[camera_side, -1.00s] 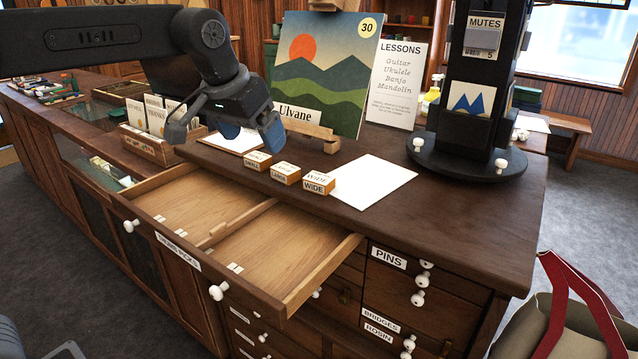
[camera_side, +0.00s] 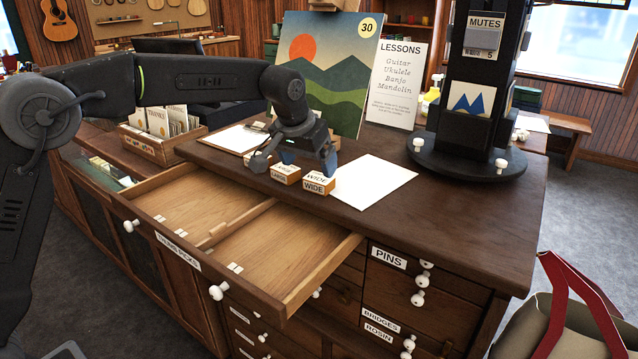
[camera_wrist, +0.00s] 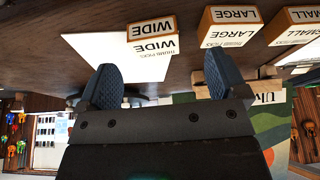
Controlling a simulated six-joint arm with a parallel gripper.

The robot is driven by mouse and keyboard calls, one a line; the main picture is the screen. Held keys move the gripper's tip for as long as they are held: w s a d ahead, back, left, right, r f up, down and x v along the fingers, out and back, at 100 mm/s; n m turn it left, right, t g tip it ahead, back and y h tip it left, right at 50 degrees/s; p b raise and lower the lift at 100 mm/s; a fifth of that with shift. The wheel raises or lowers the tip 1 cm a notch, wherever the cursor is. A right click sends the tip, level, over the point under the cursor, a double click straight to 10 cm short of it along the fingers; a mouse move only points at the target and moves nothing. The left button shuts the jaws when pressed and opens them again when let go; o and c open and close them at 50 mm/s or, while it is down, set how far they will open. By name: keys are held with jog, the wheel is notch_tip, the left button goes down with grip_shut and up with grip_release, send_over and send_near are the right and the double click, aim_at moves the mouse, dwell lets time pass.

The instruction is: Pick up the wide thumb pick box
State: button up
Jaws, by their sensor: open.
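The wide thumb pick box (camera_side: 318,184) is a small wood-coloured box with a white label reading WIDE, standing on the counter (camera_side: 420,215) at the left edge of a white sheet. It also shows in the wrist view (camera_wrist: 153,38), beyond and between my fingertips. The LARGE box (camera_side: 285,174) stands to its left; it shows in the wrist view (camera_wrist: 230,27) too. The SMALL box (camera_wrist: 293,24) is mostly hidden behind my gripper in the side view. My gripper (camera_side: 296,166) is open and empty, just above and behind the large and wide boxes.
An open two-compartment drawer (camera_side: 285,245) labelled thumb picks juts out in front of the boxes. The white sheet (camera_side: 375,182) lies to the right. The Ulvane picture (camera_side: 335,75) stands behind, and a black display stand (camera_side: 470,155) is at the right.

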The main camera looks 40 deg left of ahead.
aim_at(319, 178)
jog(key=shift+w+d+x, duration=0.15)
jog(key=shift+x, duration=1.15)
jog(key=shift+w+d+x, duration=0.15)
jog(key=shift+d+x, duration=0.05)
jog(key=shift+x, duration=1.15)
jog(key=shift+r, duration=0.15)
jog(key=shift+c, duration=0.4)
jog(key=c, duration=0.9)
